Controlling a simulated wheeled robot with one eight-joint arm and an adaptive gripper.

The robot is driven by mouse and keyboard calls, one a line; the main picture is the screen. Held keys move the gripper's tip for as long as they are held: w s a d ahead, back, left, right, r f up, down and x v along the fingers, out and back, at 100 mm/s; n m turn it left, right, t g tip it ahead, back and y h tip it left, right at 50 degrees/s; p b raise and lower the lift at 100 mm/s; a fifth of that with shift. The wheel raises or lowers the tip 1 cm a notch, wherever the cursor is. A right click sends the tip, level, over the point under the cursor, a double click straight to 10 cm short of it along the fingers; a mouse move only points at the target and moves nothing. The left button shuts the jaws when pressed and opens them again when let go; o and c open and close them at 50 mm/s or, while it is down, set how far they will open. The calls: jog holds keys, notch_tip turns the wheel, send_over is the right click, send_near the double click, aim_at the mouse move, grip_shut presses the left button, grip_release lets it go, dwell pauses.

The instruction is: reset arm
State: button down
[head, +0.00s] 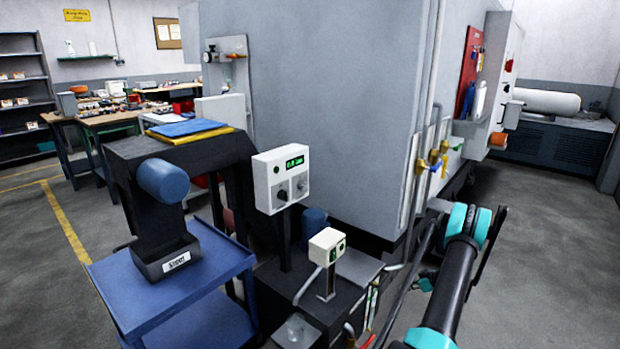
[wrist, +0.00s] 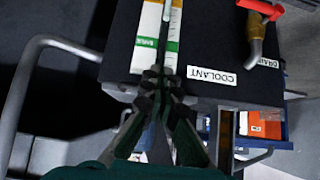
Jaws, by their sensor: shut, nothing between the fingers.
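My gripper (wrist: 160,82) is shut and empty in the wrist view, its dark fingertips together. They point at the lower end of a white sight gauge with a green band (wrist: 150,38). I cannot tell whether they touch it. The gauge is on a dark box with a label reading COOLANT (wrist: 211,75). In the head view my black and teal arm is at the lower right, beside the large grey cabinet (head: 345,100); my fingertips do not show clearly there.
A red-handled brass valve (wrist: 258,30) stands near the gripper. A grey metal rail (wrist: 35,60) curves along the left of the wrist view. A blue cart (head: 170,285) and a control box with a green display (head: 281,180) stand left of the arm. Floor (head: 530,270) at right is clear.

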jog(key=s+a+r+m+g+h, duration=0.1)
jog(key=a+r, duration=0.4)
jog(key=r, duration=0.3)
jog(key=s+a+r+m+h, duration=0.1)
jog(key=s+a+r, duration=0.1)
jog(key=a+r, duration=0.45)
jog(key=s+a+r+m+g, duration=0.1)
jog(key=a+r+m, duration=0.15)
jog(key=r, duration=0.65)
jog(key=s+a+r+m+h, duration=0.1)
jog(key=s+a+r+h, duration=0.1)
jog(key=s+a+r, duration=0.9)
jog(key=s+a+m+h, duration=0.1)
jog(key=s+a, duration=0.1)
jog(key=s, duration=1)
jog(key=s+a+m+h, duration=0.1)
jog(key=s+a+m, duration=0.1)
jog(key=s, duration=1)
jog(key=shift+f+h, duration=0.15)
jog(key=shift+h, duration=0.25)
jog(key=c, duration=2.2)
grip_release()
jog(key=shift+w+a+m, duration=0.1)
jog(key=shift+a+m, duration=0.05)
jog(key=shift+m, duration=0.1)
